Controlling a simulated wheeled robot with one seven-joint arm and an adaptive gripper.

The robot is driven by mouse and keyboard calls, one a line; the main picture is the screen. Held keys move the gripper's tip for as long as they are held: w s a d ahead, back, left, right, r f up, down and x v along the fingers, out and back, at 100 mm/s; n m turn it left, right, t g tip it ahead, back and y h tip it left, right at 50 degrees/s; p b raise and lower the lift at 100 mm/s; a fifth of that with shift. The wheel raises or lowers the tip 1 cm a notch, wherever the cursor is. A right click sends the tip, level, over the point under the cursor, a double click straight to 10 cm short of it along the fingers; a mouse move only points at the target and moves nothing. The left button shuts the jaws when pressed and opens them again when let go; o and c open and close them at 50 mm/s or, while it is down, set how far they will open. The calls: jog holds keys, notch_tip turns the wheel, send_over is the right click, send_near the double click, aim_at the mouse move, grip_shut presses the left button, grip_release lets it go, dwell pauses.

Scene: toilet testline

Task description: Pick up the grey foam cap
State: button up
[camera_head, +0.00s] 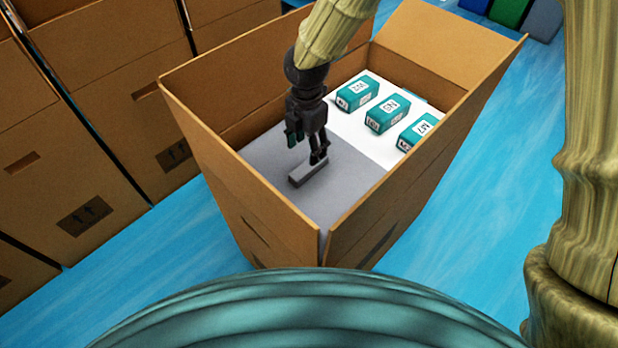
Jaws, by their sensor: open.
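The grey foam cap (262,180) lies flat inside an open cardboard box, filling the near left part of it. A raised grey bar (307,173), like a handle, stands on its top. My gripper (316,161) is black and points down into the box. Its fingertips are at the far right end of the bar, close to it or touching; I cannot tell which. The fingers are open, and part of the bar's end is hidden behind them.
The cardboard box (285,222) has raised walls and an open flap (445,48) at the back right. Teal labelled packs (388,113) sit on a white surface (372,145) beside the foam. More cardboard boxes (75,165) stand at left. Blue floor (470,205) is clear at right.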

aim_at(309, 165)
notch_tip(309, 165, down, 3)
jog(key=shift+f, duration=0.1)
jog(key=shift+s+d+f, duration=0.1)
jog(key=shift+d+f, duration=0.05)
jog(key=shift+f, duration=1.15)
jog(key=shift+d+f, duration=0.1)
jog(key=shift+f, duration=1.2)
grip_shut()
